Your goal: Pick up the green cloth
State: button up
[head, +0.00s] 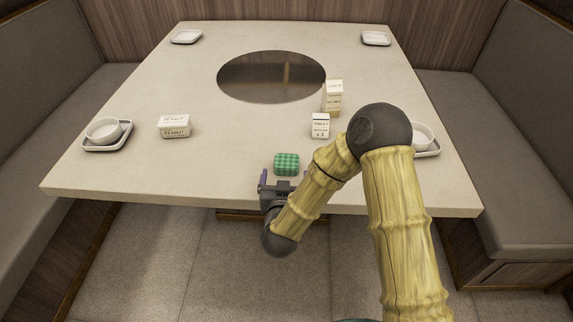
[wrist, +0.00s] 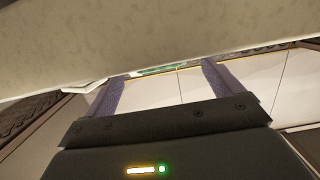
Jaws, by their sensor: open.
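The green checked cloth (head: 287,162) is a small folded block lying on the table near its front edge. My gripper (head: 282,178) is at the front edge just in front of the cloth, with its purple fingers open and apart. Nothing is held between them. In the wrist view the cloth (wrist: 155,71) is only a thin green strip beyond the gap between the fingertips (wrist: 161,76). Most of it is hidden there. I cannot tell whether the fingertips touch it.
The pale table (head: 225,160) carries a peanut box (head: 174,127), a small white card box (head: 320,126), a tall carton (head: 333,98) and a dark round plate (head: 270,77). Bowls on trays stand at left (head: 104,131) and right (head: 421,136), the right partly behind my arm. Benches flank the table.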

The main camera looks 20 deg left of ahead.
aim_at(287, 165)
jog(key=shift+w, duration=0.15)
jog(key=x, duration=0.5)
jog(key=shift+r, duration=0.25)
jog(key=c, duration=1.1)
jog(key=shift+r, duration=0.1)
notch_tip(287, 165, up, 10)
jog(key=shift+f+p, duration=0.1)
jog(key=shift+p, duration=0.7)
